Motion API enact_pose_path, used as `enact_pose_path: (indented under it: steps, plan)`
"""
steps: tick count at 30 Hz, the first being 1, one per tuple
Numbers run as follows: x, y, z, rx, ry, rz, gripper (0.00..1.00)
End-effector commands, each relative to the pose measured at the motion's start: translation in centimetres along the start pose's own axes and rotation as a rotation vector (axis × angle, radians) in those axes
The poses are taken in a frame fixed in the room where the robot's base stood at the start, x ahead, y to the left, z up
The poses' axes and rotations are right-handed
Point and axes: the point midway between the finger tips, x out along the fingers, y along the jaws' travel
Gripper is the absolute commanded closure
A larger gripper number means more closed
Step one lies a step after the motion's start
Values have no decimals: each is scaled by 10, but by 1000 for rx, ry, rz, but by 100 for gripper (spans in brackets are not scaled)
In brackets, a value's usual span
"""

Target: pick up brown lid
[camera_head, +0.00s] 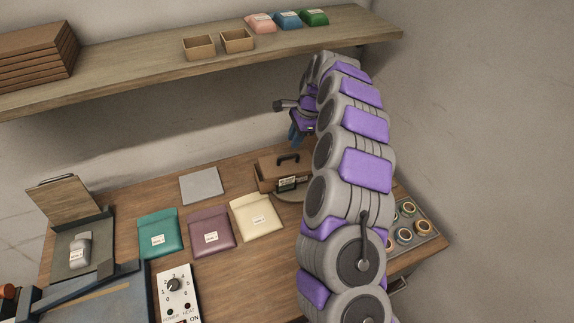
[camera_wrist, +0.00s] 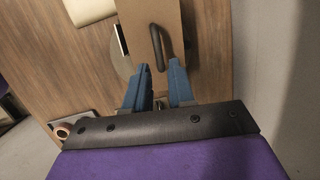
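The brown lid (camera_head: 270,164) with a dark handle (camera_head: 288,158) sits on top of a brown box on the table, right of centre in the head view. In the wrist view the brown lid (camera_wrist: 172,18) is at the top, with its handle (camera_wrist: 156,46) running lengthwise just beyond my fingertips. My gripper (camera_head: 295,141) is above the lid. In the wrist view my gripper (camera_wrist: 160,68) has its two blue fingers apart, with nothing held between them. The far part of the lid is cut off in the wrist view.
A round grey plate (camera_head: 287,197) lies under the box. Cream (camera_head: 256,215), plum (camera_head: 212,231) and teal (camera_head: 158,233) pouches lie to the left. A tray of tape rolls (camera_head: 421,245) is at the right. A shelf (camera_head: 140,74) hangs above the table.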

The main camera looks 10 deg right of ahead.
Motion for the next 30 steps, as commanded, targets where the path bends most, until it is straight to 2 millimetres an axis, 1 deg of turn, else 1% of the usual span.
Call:
enact_pose_path:
  steps: [1, 4, 6, 13, 21, 24, 29, 30]
  plan:
    - [13, 1, 0, -1, -1, 4, 76]
    - [30, 1, 0, 0, -1, 4, 76]
    - [38, 1, 0, 1, 0, 2, 76]
    - [52, 1, 0, -1, 1, 0, 76]
    - [90, 4, -1, 1, 0, 4, 76]
    - [94, 3, -1, 1, 1, 1, 76]
    - [94, 3, -1, 1, 1, 1, 76]
    - [94, 3, -1, 1, 1, 1, 78]
